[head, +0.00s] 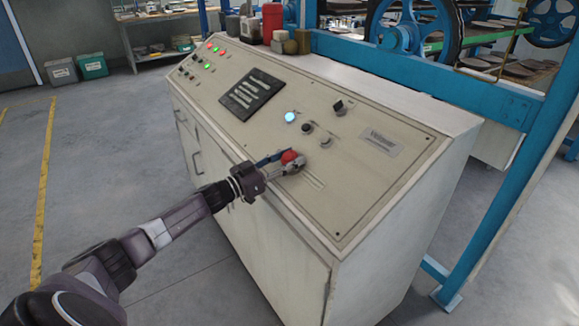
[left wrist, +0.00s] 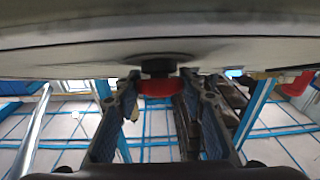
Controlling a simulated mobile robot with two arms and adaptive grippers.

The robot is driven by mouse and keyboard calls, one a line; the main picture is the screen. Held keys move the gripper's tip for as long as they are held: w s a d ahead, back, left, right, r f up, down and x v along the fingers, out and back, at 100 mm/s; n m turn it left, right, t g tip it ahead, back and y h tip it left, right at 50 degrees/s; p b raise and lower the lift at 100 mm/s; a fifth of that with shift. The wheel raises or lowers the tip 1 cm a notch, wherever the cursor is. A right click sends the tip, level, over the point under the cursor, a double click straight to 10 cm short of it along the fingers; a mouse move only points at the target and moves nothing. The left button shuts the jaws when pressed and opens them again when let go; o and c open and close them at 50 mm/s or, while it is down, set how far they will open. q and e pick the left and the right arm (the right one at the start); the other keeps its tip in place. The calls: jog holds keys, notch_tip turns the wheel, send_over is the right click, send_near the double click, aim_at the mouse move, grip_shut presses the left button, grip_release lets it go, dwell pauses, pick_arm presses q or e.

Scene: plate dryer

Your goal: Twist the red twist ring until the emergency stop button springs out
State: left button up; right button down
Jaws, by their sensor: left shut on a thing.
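The red twist ring (head: 289,156) of the emergency stop button is on the sloped top of the beige control console (head: 370,185), near its front edge. My left gripper (head: 284,162) reaches it from the lower left and is shut on it, with a finger on each side. In the left wrist view the red ring (left wrist: 158,89) sits between the fingers of the left gripper (left wrist: 160,95), below a dark collar (left wrist: 158,67) at the panel. Whether the button is pressed in or out cannot be told. My right gripper is in neither view.
A lit blue-white button (head: 290,117), a black button (head: 306,128) and a black selector knob (head: 338,106) sit behind the ring. Bottles and cans stand on the console's far edge. A blue machine frame (head: 450,85) rises behind.

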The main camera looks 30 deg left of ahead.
pick_arm(q)
jog(key=shift+f+m+g+h, duration=0.1)
jog(key=shift+m+g+h, duration=0.2)
jog(key=shift+m, duration=0.1)
jog(key=o, duration=1.2)
jog(key=v, duration=1.2)
jog(key=shift+f, duration=0.1)
